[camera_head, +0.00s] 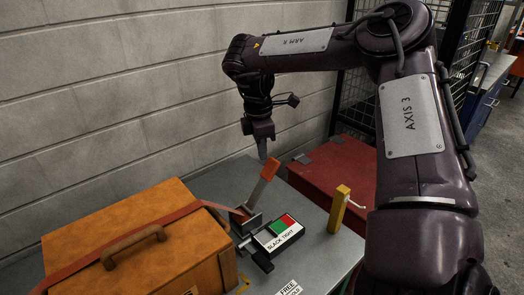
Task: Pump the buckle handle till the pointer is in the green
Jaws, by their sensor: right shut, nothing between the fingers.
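The buckle (246,221) sits on the grey table beside the wooden crate, with a red strap (130,241) running from it over the crate. Its orange-topped handle (264,179) stands up, leaning right. My right gripper (262,155) is shut and empty, pointing down just above the handle's top end; I cannot tell whether they touch. The gauge (277,234), marked SLACK and TIGHT, has white, green and red fields. Its pointer is too small to make out. My left gripper is not in view.
The wooden crate (205,258) with a brown handle fills the table's left. A yellow post (339,208) stands right of the gauge. A red case (336,172) lies behind. A label reading FREE (288,287) is at the front. A block wall bounds the back.

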